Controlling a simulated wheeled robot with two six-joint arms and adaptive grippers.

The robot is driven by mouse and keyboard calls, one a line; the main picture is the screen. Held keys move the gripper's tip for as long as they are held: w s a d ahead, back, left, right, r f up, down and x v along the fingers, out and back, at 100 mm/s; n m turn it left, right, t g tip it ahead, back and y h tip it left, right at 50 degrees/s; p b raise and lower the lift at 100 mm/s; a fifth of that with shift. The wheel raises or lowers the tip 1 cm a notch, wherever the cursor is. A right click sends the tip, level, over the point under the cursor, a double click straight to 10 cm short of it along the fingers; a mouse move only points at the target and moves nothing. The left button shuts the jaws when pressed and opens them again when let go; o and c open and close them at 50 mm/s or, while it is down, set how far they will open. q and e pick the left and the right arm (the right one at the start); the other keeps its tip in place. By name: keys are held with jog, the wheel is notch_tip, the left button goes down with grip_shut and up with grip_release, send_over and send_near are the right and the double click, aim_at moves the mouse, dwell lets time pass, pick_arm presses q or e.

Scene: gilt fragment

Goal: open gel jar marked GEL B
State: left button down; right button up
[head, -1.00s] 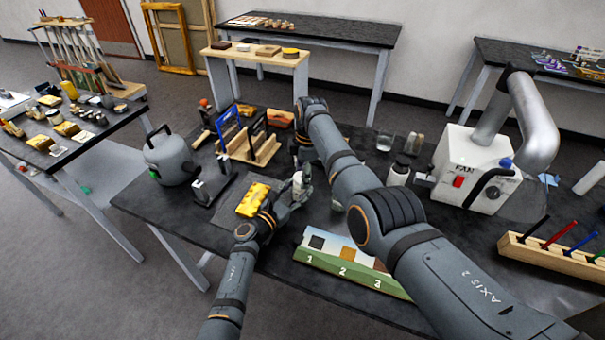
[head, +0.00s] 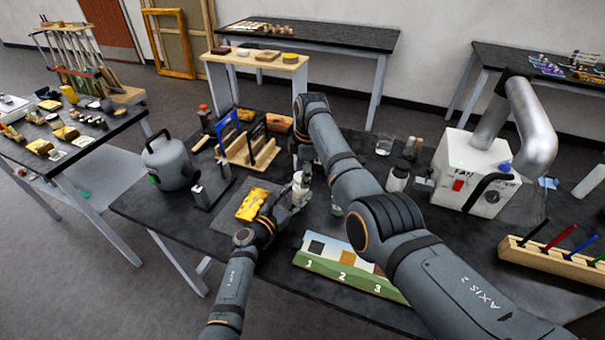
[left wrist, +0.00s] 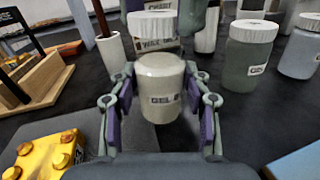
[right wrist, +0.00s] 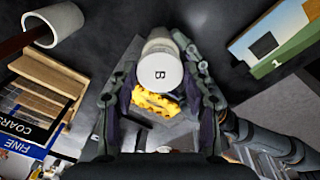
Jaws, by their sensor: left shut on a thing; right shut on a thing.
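The jar marked GEL B (left wrist: 160,95) stands upright between the fingers of my left gripper (left wrist: 160,108), which is shut on it. Its top shows pale and without a lid. A white ribbed lid (left wrist: 152,24) is just above and behind it, apart from the jar, between the fingers of my right gripper. In the right wrist view this lid (right wrist: 160,72) shows the letter B, and my right gripper (right wrist: 163,92) is shut on it. In the head view the jar (head: 299,194) is low between both arms; the right forearm partly hides this spot.
Two other lidded gel jars (left wrist: 250,52) (left wrist: 303,45) stand right of the held jar. A yellow block (head: 252,204) lies to the left. A wooden rack (head: 250,155), a grey kettle (head: 168,160), a numbered board (head: 345,275) and a fan unit (head: 465,170) surround the arms.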

jog(key=shift+s+d+r, duration=0.1)
jog(key=shift+d+r, duration=0.1)
jog(key=shift+r, duration=1.8)
pick_arm(q)
jog(key=c, duration=0.5)
grip_release()
jog(key=shift+s+a, duration=0.3)
jog(key=v, duration=1.1)
